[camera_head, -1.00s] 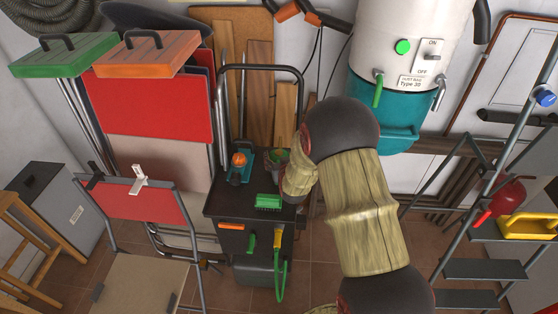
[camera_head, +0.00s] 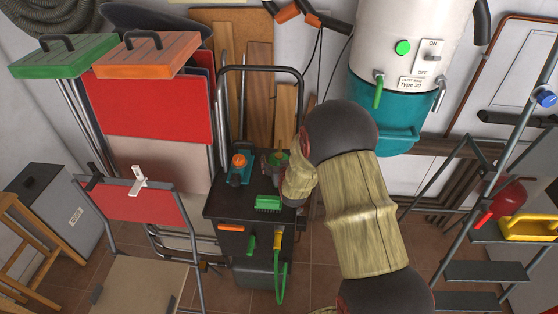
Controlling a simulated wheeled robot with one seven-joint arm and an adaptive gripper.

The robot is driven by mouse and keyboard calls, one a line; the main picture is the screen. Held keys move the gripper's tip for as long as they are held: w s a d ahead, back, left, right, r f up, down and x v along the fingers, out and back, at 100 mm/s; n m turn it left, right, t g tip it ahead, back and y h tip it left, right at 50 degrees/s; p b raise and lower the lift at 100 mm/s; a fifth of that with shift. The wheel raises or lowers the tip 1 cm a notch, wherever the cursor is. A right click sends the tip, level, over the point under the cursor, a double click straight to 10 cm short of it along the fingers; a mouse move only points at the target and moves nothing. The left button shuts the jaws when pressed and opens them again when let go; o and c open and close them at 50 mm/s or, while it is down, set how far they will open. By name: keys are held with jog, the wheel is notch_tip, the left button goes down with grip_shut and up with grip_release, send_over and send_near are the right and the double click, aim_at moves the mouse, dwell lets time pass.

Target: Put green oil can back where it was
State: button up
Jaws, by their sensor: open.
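A small green thing (camera_head: 281,156), likely the green oil can, shows at the back right of the dark cart top (camera_head: 225,207). Much of it is hidden by my wrist. My gripper (camera_head: 271,164) is a small dark shape right beside it. The jaws are open, and the fingertips are too small to make out clearly. I cannot tell whether the gripper touches the can. A teal can-like thing with an orange top (camera_head: 239,169) stands to the left on the same cart.
A green brush-like block (camera_head: 268,203) lies at the cart's front. The cart's tall handle (camera_head: 262,68) rises behind. A red folding chair (camera_head: 145,207) stands left. A white and teal boiler (camera_head: 390,125) hangs above right, and a stepladder (camera_head: 485,237) stands at the right.

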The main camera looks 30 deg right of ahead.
jog(key=shift+r, duration=0.2)
jog(key=p+v, duration=0.3)
jog(key=v, duration=0.9)
jog(key=s+a+r+n+g+y, duration=0.1)
jog(key=s+a+r+g+y, duration=0.1)
jog(key=s+a+r, duration=0.35)
jog(key=s+a+r+n+g+y, duration=0.1)
jog(key=s+a+r, duration=0.2)
jog(key=a+r, duration=0.45)
jog(key=s+a+r+n+g, duration=0.1)
jog(key=s+r, duration=0.3)
jog(key=s, duration=0.5)
jog(key=s+a+r+g+y, duration=0.1)
jog(key=s+a+r+g, duration=0.1)
jog(key=s, duration=0.8)
jog(key=shift+s+a+r+n+g, duration=0.35)
jog(key=shift+r+g, duration=0.25)
jog(key=shift+r, duration=0.35)
